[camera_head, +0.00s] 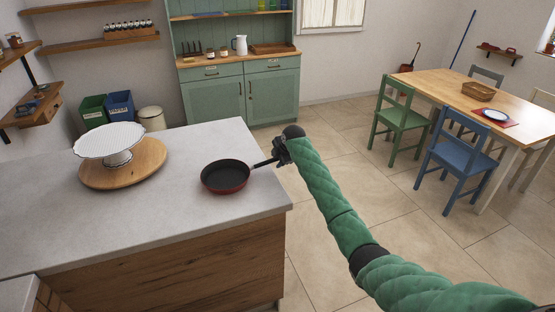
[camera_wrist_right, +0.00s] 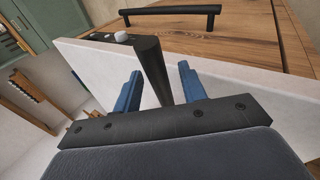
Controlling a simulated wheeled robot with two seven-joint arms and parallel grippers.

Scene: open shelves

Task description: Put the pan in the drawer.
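The pan (camera_head: 226,176), red outside with a black inside, sits upright on the grey counter, near its right edge. Its dark handle (camera_head: 262,163) points right to my right gripper (camera_head: 279,153), at the counter's edge. In the right wrist view, my right gripper (camera_wrist_right: 160,90) has its two blue fingers apart. A dark bar (camera_wrist_right: 152,68), apparently the pan's handle, reaches between them, with gaps visible on both sides. A wooden front with a black bar handle (camera_wrist_right: 170,14) shows at the top there; I cannot tell whether it is the drawer. My left gripper is out of view.
The counter (camera_head: 150,225) is clear in front of the pan. A white cake stand (camera_head: 110,143) stands on a round wooden board (camera_head: 140,172) at the left. Clear floor lies right of the counter. A table and chairs stand farther right.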

